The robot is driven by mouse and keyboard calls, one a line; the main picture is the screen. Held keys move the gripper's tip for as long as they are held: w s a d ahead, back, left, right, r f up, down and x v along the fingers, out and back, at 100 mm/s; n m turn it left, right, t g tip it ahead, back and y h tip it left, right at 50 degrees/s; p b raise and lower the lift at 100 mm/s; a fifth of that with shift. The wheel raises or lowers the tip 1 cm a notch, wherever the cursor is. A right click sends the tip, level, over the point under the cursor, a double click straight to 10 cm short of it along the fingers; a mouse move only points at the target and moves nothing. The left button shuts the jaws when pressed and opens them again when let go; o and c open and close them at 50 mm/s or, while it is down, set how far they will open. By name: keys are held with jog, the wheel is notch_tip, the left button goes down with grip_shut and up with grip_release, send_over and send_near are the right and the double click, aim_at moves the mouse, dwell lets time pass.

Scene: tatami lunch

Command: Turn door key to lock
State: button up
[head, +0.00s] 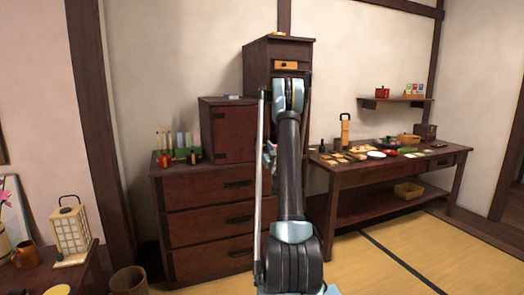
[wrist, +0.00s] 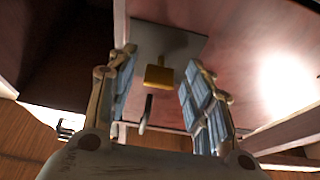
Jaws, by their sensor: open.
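In the wrist view my gripper (wrist: 163,68) is open, with one padded finger on the left and one on the right. Between the fingers is a small brass-coloured block (wrist: 159,76), which looks like the key's head. It sits in front of a dark metal plate (wrist: 178,42) on a red-brown door surface (wrist: 235,60). A thin grey metal piece (wrist: 146,112) hangs below the block. Neither finger visibly touches the block. In the head view my arm hides the key and most of the gripper; a small dark-red cabinet door (head: 229,132) shows left of the arm.
A drawer chest (head: 205,225) stands below the small cabinet, with bottles (head: 180,150) on its left top. A taller cabinet (head: 278,50) rises behind my arm. A table (head: 400,172) with food and dishes stands right. Tatami floor (head: 400,245) is open at front right.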

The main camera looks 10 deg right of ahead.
jog(key=c, duration=1.1)
jog(key=shift+o, duration=0.3)
jog(key=shift+n+y, duration=0.3)
jog(key=shift+n, duration=0.2)
jog(key=shift+d+r+n+g+y, duration=0.1)
jog(key=shift+n+g+y, duration=0.95)
jog(key=shift+n, duration=2.55)
jog(key=shift+r+n+g+y, duration=0.1)
jog(key=shift+n+g+y, duration=0.95)
jog(key=shift+n, duration=2.55)
jog(key=shift+d+r+n+g+y, duration=0.1)
jog(key=shift+n+g+y, duration=0.9)
jog(key=shift+n, duration=2.6)
jog(key=shift+g+h, duration=0.5)
